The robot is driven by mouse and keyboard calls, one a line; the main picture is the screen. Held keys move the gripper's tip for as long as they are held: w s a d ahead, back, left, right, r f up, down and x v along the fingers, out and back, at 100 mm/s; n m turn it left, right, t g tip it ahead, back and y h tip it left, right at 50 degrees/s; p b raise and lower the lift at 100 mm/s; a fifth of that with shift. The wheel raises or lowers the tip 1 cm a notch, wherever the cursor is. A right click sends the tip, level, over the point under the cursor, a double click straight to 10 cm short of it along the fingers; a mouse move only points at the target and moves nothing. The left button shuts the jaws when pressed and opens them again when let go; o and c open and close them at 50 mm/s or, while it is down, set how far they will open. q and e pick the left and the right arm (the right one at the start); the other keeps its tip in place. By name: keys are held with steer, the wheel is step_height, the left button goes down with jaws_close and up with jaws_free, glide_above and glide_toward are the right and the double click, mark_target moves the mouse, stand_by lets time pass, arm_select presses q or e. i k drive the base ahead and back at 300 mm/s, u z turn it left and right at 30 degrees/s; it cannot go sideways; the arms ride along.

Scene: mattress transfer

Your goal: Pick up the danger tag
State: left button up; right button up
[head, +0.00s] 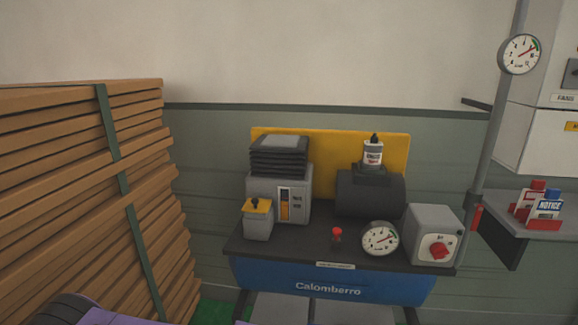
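A small red holder (544,224) with upright tags stands on the grey shelf at the right edge of the head view. The front tag is white with a blue header and reads NOTICE (549,207). Behind it and to its left is a red-and-white tag (526,201). Its wording is too small and partly covered to read, so I cannot confirm that it is the danger tag. Neither of my grippers is in view. Purple and dark parts at the bottom left are probably mine.
A dark-topped workbench with a blue Calomberro front (328,287) holds a compressor (369,194), gauge (380,239), grey switch box (433,235) and bottle. Strapped timber (70,190) stands at left. A vertical pipe (487,140) rises left of the shelf (500,232), below a white cabinet (545,143).

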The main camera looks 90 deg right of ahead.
mark_target(529, 196)
steer(key=z, duration=4.65)
